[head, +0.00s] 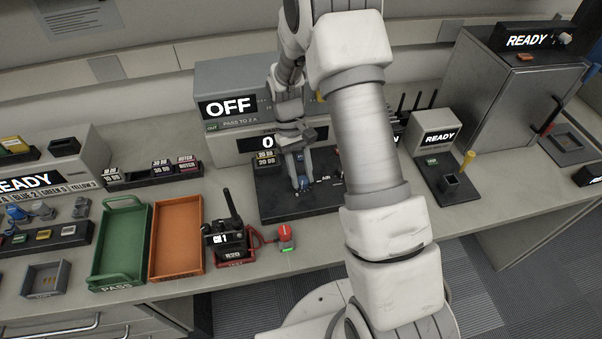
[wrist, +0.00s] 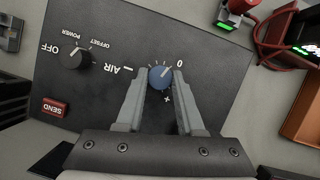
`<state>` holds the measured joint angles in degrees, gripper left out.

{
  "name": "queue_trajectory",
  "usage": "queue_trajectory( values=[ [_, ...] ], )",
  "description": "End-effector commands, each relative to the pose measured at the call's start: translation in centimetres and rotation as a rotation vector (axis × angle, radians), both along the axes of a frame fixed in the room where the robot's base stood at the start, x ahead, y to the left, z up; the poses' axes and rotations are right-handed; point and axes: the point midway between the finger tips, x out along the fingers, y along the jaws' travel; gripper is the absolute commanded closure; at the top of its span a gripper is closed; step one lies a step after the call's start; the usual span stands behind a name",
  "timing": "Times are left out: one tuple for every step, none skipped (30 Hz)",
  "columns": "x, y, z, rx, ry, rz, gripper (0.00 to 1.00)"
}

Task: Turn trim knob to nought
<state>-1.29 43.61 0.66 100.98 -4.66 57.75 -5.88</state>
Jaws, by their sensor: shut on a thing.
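The trim knob (wrist: 160,78) is small, round and blue, on a dark sloping panel (wrist: 95,25). White tick marks surround it, with a "0" at its upper right and a "+" below it in the wrist view. A pale pointer line on the knob seems to lean toward the upper right, near the "0". My gripper (wrist: 161,74) has one finger on each side of the knob and is shut on it. In the head view my gripper (head: 302,184) reaches down onto the panel and hides the knob.
A black power knob (wrist: 78,58) and a red SEND button (wrist: 55,107) sit on the same panel. Behind it, a unit reads OFF (head: 229,107). A radio (head: 228,240), a red button (head: 285,232), and orange (head: 178,206) and green (head: 122,203) trays stand to the left.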

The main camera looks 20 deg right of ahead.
Motion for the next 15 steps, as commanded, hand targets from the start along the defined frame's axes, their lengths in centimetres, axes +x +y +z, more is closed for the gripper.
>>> queue_trajectory(
  values=[
    [-0.02, -0.11, 0.07, 0.0, 0.001, -0.031, 1.0],
    [-0.01, -0.11, 0.07, -0.002, 0.001, -0.048, 1.0],
    [-0.01, -0.11, 0.07, 0.0, 0.001, -0.068, 1.0],
    [-0.03, -0.11, 0.07, 0.0, 0.001, -0.083, 1.0],
    [-0.03, -0.11, 0.07, 0.0, 0.001, -0.097, 1.0],
    [-0.02, -0.13, 0.07, -0.001, 0.001, -0.112, 1.0],
    [-0.03, -0.13, 0.06, -0.001, 0.001, -0.122, 1.0],
    [-0.03, -0.13, 0.06, -0.001, 0.001, -0.132, 1.0],
    [-0.03, -0.13, 0.06, 0.0, 0.001, -0.144, 1.0],
    [-0.03, -0.13, 0.06, 0.0, 0.001, -0.152, 1.0],
    [-0.03, -0.13, 0.06, -0.001, 0.001, -0.158, 1.0],
    [-0.03, -0.14, 0.05, 0.0, 0.001, -0.165, 1.0],
    [-0.03, -0.14, 0.05, 0.0, 0.001, -0.169, 1.0],
    [-0.03, -0.14, 0.05, 0.0, 0.001, -0.172, 1.0],
    [-0.03, -0.15, 0.05, 0.0, 0.001, -0.175, 1.0]
  ],
)
